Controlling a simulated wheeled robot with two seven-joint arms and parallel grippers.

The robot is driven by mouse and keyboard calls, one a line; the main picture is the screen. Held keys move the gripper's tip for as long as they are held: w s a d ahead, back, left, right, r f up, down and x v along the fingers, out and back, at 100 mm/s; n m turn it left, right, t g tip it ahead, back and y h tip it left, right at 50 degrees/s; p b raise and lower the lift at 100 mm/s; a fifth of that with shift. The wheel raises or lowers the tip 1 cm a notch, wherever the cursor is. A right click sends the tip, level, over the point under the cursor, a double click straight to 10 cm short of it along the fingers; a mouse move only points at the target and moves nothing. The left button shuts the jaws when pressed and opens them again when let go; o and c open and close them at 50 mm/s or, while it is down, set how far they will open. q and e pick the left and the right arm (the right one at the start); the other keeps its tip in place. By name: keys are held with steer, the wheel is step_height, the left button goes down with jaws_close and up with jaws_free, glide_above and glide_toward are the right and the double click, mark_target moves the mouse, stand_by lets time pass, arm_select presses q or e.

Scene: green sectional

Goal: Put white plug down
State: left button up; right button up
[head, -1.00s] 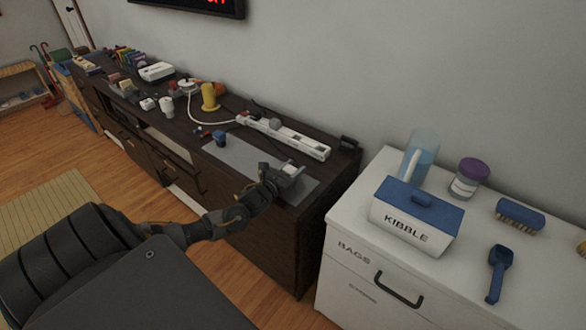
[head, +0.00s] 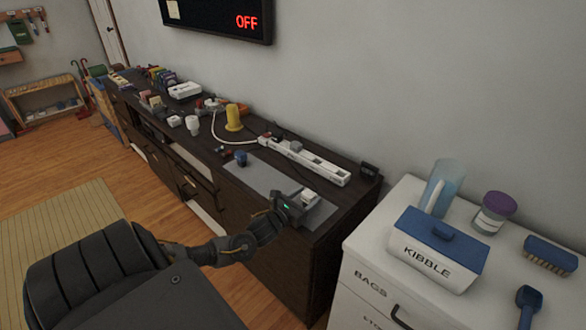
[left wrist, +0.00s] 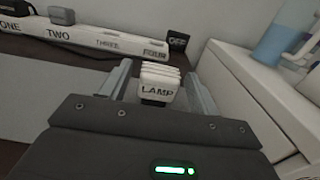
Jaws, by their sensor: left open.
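The white plug (left wrist: 158,82), marked LAMP, sits between the two spread fingers of my left gripper (left wrist: 160,85) in the left wrist view. A gap shows on each side of it, so the fingers are open around it. In the head view my left gripper (head: 300,203) is over the right end of the grey mat (head: 262,177), and the white plug (head: 309,197) shows at its fingers. I cannot tell for certain whether the plug's underside touches the mat. My right gripper is not in view.
A white power strip (head: 312,161) lies behind the mat; the left wrist view shows its sockets marked ONE, TWO and THREE. A blue plug (head: 241,158) is at the mat's left. A white cabinet with a kibble box (head: 437,250) stands at right. The mat's middle is bare.

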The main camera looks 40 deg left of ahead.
arm_select(q)
steer(key=s, duration=0.8)
steer(key=shift+s, duration=0.4)
steer(key=shift+d, duration=0.1)
